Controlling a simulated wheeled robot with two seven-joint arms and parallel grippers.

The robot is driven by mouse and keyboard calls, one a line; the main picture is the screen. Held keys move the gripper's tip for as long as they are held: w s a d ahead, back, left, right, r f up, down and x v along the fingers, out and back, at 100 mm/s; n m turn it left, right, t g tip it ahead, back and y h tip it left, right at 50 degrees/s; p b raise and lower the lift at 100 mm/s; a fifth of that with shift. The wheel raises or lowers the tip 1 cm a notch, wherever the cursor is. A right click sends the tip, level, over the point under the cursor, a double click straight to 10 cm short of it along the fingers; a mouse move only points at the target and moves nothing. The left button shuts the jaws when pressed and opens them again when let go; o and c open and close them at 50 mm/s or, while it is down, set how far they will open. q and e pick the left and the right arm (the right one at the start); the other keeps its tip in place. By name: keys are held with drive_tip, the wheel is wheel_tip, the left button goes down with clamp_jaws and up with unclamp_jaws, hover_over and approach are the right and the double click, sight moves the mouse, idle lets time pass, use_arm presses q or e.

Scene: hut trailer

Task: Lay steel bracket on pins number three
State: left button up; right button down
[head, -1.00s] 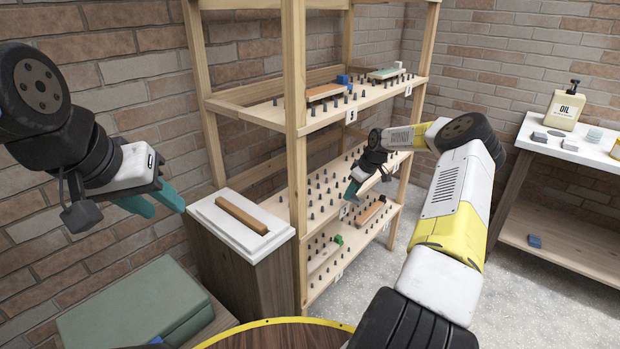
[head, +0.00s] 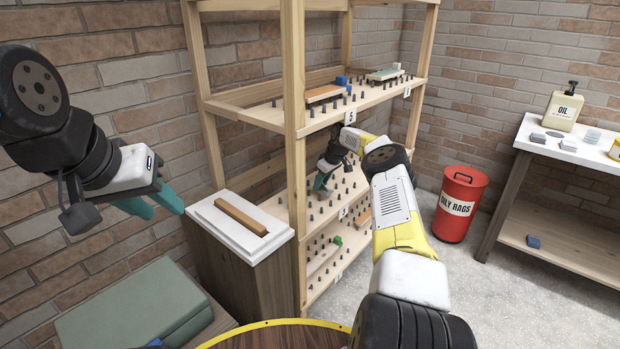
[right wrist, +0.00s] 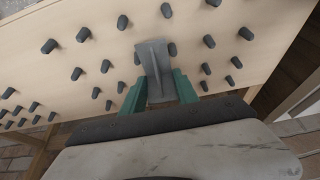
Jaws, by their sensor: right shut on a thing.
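The steel bracket (right wrist: 155,72) is a grey angled piece, gripped between the teal fingers of my right gripper (right wrist: 158,90) in the right wrist view. It is over a pale wooden shelf board with dark pins; I cannot tell whether it touches them. In the head view my right gripper (head: 321,183) is at the middle shelf (head: 282,207), where pins stand in rows. The number tag (head: 343,212) on that shelf's front edge is too small to read surely. My left gripper (head: 152,203) is open and empty at the left, away from the shelves.
A wooden upright (head: 294,150) stands left of my right gripper. A white-topped stand (head: 205,213) holds a wooden bar.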

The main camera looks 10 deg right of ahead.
drive_tip(key=shift+f, duration=0.2)
drive_tip(key=c, duration=0.9)
unclamp_jaws()
drive_tip(key=shift+f, duration=0.1)
drive_tip(key=shift+r, duration=0.25)
drive_tip(key=s+d, duration=0.2)
drive_tip(key=s, duration=0.1)
drive_tip(key=s+d, duration=0.5)
drive_tip(key=s, duration=0.1)
drive_tip(key=shift+s+d+r, duration=0.35)
drive_tip(key=shift+s+r, duration=0.05)
